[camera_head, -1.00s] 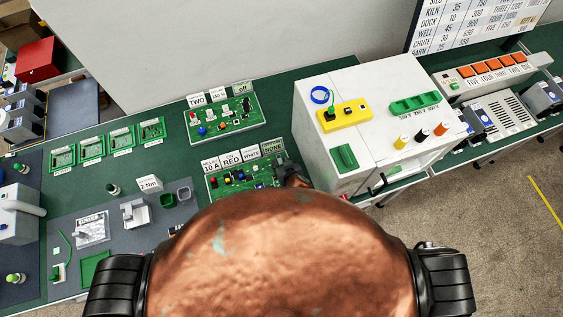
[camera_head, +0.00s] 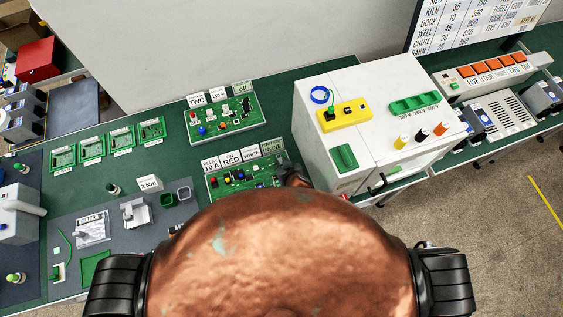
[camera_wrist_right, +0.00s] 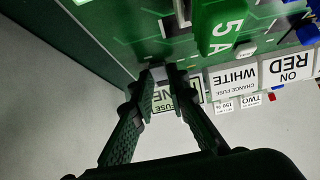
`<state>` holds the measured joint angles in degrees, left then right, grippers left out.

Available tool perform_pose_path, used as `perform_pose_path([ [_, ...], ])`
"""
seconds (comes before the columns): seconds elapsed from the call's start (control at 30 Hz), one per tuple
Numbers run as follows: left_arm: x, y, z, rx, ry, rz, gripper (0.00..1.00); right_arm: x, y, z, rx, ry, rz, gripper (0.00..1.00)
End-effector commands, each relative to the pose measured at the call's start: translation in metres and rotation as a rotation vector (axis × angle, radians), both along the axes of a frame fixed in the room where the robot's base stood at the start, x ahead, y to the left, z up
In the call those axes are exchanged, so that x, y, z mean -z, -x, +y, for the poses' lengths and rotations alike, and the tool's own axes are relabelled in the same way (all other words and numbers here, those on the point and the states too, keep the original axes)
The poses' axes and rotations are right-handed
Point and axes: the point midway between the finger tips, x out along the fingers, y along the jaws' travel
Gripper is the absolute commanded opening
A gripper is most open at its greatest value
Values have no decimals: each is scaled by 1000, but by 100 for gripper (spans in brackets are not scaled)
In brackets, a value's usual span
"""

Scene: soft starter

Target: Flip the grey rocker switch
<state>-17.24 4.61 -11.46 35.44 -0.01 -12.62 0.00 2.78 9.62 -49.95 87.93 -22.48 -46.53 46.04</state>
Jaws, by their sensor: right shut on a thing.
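The lower green circuit board (camera_head: 228,190) lies on the green bench, partly hidden by my own body. It also shows close up in the right wrist view (camera_wrist_right: 120,22). My right gripper (camera_head: 284,160) is at the board's right end, beside the black-on-green NONE label (camera_head: 272,146). In the right wrist view its fingers (camera_wrist_right: 163,84) are close together, their tips at a small grey piece at the board's edge. This looks like the grey rocker switch (camera_wrist_right: 163,70); the fingertips cover much of it, so its tilt cannot be told. My left gripper is not in view.
A white cabinet (camera_head: 325,170) stands close right of my right gripper. Another green board (camera_head: 222,126) lies behind it. RED (camera_head: 231,159) and WHITE (camera_head: 251,154) label cards stand along the board's back edge. Small trays and parts lie to the left.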

Motion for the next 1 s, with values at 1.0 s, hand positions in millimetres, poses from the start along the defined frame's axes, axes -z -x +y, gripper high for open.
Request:
perform_pose_path([
  [1.0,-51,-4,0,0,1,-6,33,-7,-10,3,1,112,343,16],
])
